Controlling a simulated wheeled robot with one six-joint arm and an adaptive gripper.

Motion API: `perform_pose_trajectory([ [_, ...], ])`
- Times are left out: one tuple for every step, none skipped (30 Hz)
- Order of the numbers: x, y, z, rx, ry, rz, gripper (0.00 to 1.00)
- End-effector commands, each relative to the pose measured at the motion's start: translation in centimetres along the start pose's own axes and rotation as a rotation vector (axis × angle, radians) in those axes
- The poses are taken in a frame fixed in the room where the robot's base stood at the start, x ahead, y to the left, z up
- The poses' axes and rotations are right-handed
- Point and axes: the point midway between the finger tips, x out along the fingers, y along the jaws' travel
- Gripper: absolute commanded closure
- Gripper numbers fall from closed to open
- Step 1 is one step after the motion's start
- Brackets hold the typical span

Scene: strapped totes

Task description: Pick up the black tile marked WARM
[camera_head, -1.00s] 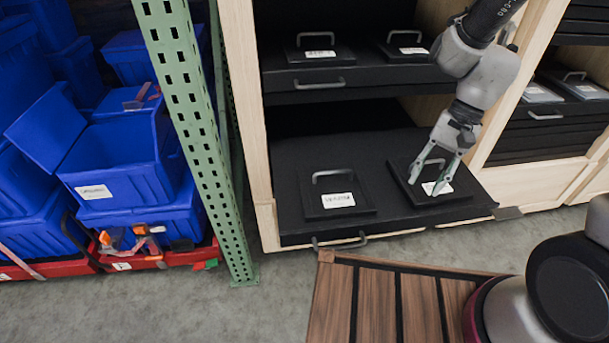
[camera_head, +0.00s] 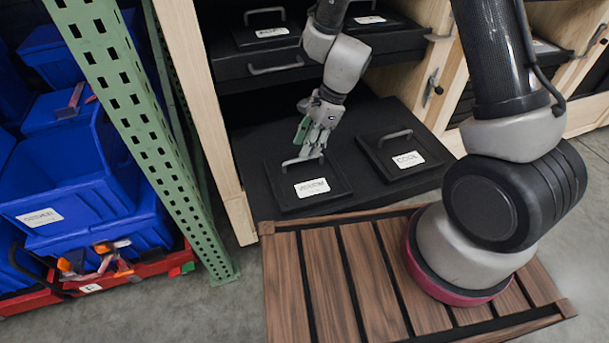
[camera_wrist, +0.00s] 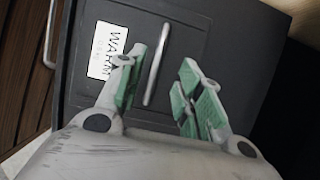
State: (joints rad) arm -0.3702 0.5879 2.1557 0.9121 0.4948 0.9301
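The black tile marked WARM (camera_head: 290,192) lies on the lower pulled-out black shelf, left of a second tile. Its white label (camera_wrist: 108,50) reads WARM in the wrist view; in the head view the label is too small to read surely. A silver bar handle (camera_wrist: 158,65) stands on the tile. My gripper (camera_head: 311,153) is above the far side of this tile, at its handle. In the wrist view the green-padded fingers of my gripper (camera_wrist: 160,88) are spread apart, with the handle showing between and beyond them. I see nothing held.
A black tile labelled COOL (camera_head: 375,148) lies to the right on the same shelf (camera_head: 250,137). An upper drawer (camera_head: 275,66) with more handled tiles overhangs behind. A green post (camera_head: 135,110) and blue totes (camera_head: 75,195) stand left. A slatted wooden platform (camera_head: 320,285) is in front.

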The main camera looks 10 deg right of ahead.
Motion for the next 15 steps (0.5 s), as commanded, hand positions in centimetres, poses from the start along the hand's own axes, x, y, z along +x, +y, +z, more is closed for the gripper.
perform_pose_trajectory([
  [0.7, 0.1, -0.1, 0.002, 0.000, 0.003, 0.64],
  [1.1, 0.2, -0.1, 0.001, 0.000, 0.003, 0.64],
  [1.7, 0.2, -0.2, 0.002, 0.000, 0.004, 0.64],
  [2.2, 0.3, -0.3, 0.000, 0.001, 0.004, 0.64],
  [2.7, 0.3, -0.3, 0.002, 0.001, 0.003, 0.64],
  [3.4, 0.4, -0.4, 0.001, 0.001, 0.004, 0.64],
  [3.8, 0.4, -0.4, -0.001, 0.000, 0.003, 0.64],
  [4.2, 0.4, -0.4, -0.001, 0.000, 0.004, 0.64],
  [4.7, 0.4, -0.3, -0.001, 0.000, 0.003, 0.64],
  [4.9, 0.4, -0.3, -0.003, 0.000, 0.003, 0.64],
  [5.1, 0.3, -0.3, -0.002, 0.000, 0.002, 0.64],
  [5.2, 0.3, -0.3, -0.002, 0.000, 0.001, 0.64],
  [5.3, 0.3, -0.3, -0.002, 0.000, 0.001, 0.64],
  [5.3, 0.3, -0.3, -0.002, 0.000, 0.001, 0.64],
  [5.3, 0.3, -0.3, -0.002, 0.000, 0.001, 0.64],
])
